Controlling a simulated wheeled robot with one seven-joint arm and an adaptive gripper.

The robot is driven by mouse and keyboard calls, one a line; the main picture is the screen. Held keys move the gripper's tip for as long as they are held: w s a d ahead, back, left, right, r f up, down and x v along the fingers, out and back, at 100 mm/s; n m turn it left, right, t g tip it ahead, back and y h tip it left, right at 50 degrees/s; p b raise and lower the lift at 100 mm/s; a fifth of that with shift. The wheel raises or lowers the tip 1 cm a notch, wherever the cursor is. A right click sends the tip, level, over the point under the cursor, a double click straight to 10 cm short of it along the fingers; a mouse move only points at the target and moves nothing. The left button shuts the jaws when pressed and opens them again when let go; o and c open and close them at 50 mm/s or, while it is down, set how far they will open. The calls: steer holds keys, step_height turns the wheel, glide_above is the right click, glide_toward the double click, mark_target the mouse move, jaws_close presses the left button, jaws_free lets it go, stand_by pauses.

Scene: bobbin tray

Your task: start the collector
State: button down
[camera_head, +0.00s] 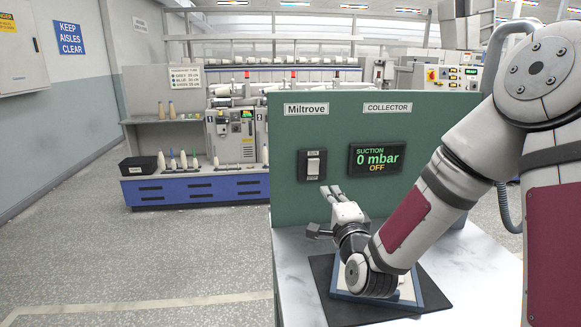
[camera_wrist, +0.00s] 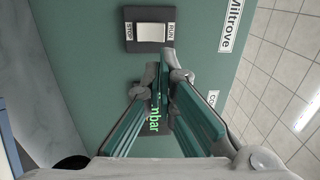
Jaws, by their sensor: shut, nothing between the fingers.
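A green panel (camera_head: 430,118) labelled COLLECTOR stands on a white marbled table. It carries a white rocker switch (camera_head: 313,166) on a dark plate, also seen in the wrist view (camera_wrist: 151,34) with STOP at one end and RUN at the other. The display (camera_head: 378,158) reads SUCTION 0 mbar OFF. My gripper (camera_head: 330,191) is shut and empty, pointing at the panel just below and right of the switch. In the wrist view its fingertips (camera_wrist: 163,68) show close to the switch plate; whether they touch the panel I cannot tell.
A blue-edged tray (camera_head: 430,296) on a black mat (camera_head: 322,275) lies on the table (camera_head: 480,255) under my arm, which hides much of the tray. Behind the panel stand a winding machine and a blue-fronted bench (camera_head: 190,190) with cones. The floor at left is clear.

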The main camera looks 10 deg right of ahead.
mark_target(314, 161)
steer(key=shift+w+a+r, duration=0.1)
steer(key=shift+w+a, duration=0.05)
steer(key=shift+a, duration=0.05)
steer(key=w, duration=0.4)
steer(key=w+r, duration=0.1)
steer(key=w, duration=0.9)
steer(key=shift+r, duration=0.3)
steer(key=shift+w+r+g+p, duration=0.2)
steer(key=shift+r+g+p, duration=0.1)
steer(key=shift+p, duration=0.25)
steer(key=shift+w+f, duration=0.1)
steer(key=shift+f, duration=0.1)
